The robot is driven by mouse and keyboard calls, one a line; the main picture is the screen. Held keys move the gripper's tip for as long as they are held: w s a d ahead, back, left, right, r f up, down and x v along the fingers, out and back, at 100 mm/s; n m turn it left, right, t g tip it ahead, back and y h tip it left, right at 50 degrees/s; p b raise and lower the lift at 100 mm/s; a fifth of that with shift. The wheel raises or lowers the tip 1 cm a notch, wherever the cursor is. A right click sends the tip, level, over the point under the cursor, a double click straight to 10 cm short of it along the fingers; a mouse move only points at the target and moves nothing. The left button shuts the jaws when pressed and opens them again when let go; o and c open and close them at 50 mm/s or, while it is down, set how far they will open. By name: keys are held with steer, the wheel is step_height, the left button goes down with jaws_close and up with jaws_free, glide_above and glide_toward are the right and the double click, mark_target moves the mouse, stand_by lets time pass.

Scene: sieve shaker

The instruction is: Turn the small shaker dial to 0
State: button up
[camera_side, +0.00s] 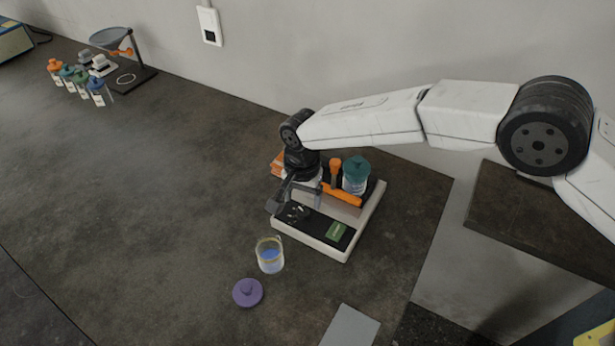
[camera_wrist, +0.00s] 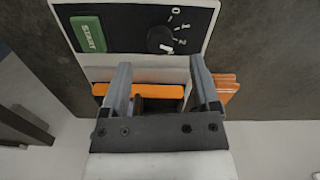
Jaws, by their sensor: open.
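The sieve shaker (camera_side: 318,243) is a white-edged base with a black front panel on the bench. Its small black dial (camera_wrist: 159,38) is on the panel in the wrist view, with the marks 0, 1 and 2 to its right. The white pointer line on the dial points toward the lower right, near the 2 mark. The side view shows the dial (camera_side: 294,212) just below my fingers. My gripper (camera_wrist: 158,65) is open and empty.
A green start button (camera_wrist: 88,34) shares the panel. A teal-lidded jar (camera_side: 356,176) and orange clamp (camera_side: 342,193) are on the shaker. A glass beaker (camera_side: 270,254) and purple lid (camera_side: 248,292) lie in front. Several bottles (camera_side: 75,78) stand far left; the middle bench is clear.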

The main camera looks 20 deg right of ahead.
mark_target(303, 211)
steer(key=shift+f, duration=2.2)
jaws_close()
